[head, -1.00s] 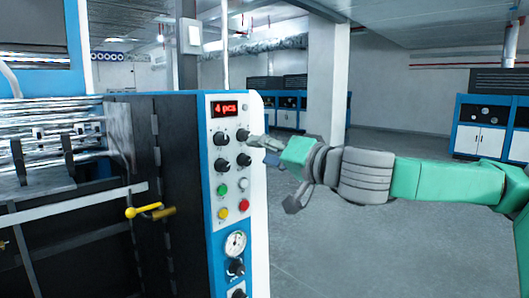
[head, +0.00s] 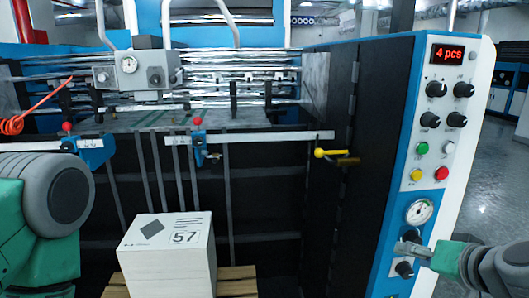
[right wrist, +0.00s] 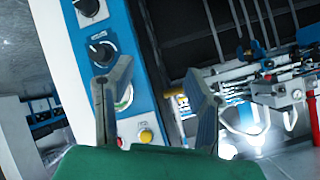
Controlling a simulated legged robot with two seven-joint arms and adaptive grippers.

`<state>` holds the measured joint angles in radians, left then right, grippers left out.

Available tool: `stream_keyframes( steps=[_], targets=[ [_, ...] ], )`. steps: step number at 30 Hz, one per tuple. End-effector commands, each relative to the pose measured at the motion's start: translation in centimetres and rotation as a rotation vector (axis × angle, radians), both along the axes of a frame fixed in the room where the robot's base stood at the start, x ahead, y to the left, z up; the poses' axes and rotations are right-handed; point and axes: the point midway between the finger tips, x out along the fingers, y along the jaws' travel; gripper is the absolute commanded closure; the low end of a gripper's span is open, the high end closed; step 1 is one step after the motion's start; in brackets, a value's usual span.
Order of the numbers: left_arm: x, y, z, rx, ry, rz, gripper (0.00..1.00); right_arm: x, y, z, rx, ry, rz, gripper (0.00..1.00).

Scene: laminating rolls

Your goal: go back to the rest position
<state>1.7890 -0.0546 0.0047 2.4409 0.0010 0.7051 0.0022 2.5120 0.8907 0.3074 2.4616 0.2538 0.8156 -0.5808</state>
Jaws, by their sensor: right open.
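My right gripper (head: 412,248) shows at the lower right of the head view, in front of the lower part of the control panel (head: 452,150), near the gauge (head: 419,212) and a black knob (head: 403,269). In the right wrist view the two fingers of the right gripper (right wrist: 160,70) stand apart with nothing between them. The panel also shows behind them in that view (right wrist: 65,45). I cannot tell how far the fingers are from the panel. My left arm shows at the left edge of the head view, but its gripper is out of the picture.
The laminating machine (head: 255,190) with a dark front fills the middle. A white stack marked 57 (head: 165,255) sits on a wooden pallet (head: 237,280) before it. A yellow handle (head: 332,153) sticks out beside the panel. Open floor (head: 490,190) lies at the right.

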Motion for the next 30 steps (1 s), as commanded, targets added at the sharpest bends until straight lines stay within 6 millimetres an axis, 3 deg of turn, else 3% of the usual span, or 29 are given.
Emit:
stream_keyframes(
  steps=[1, 6, 12, 15, 18, 21, 30],
  targets=[
    [0.0, 0.0, -1.1, 0.000, 0.000, 0.000, 0.54, -1.3, 0.7, -4.6, -0.045, 0.079, 0.033, 0.54],
    [0.0, 0.0, -2.9, 0.000, 0.000, 0.000, 0.54, -6.9, 2.1, -16.3, -0.153, 0.321, 0.125, 0.54],
    [0.0, 0.0, -5.2, 0.000, 0.000, 0.000, 0.54, -16.0, 2.6, -28.0, -0.278, 0.598, 0.251, 0.54],
    [0.0, 0.0, -6.0, 0.000, 0.000, 0.000, 0.54, -20.4, 2.5, -31.9, -0.329, 0.710, 0.309, 0.54],
    [0.0, 0.0, -6.6, 0.000, 0.000, 0.000, 0.54, -23.8, 2.4, -34.4, -0.366, 0.792, 0.353, 0.54],
    [0.0, 0.0, -6.9, 0.000, 0.000, 0.000, 0.54, -25.9, 2.2, -35.7, -0.387, 0.841, 0.380, 0.54],
    [0.0, 0.0, -7.0, 0.000, 0.000, 0.000, 0.54, -26.8, 2.2, -36.2, -0.397, 0.863, 0.392, 0.54]
  ],
)
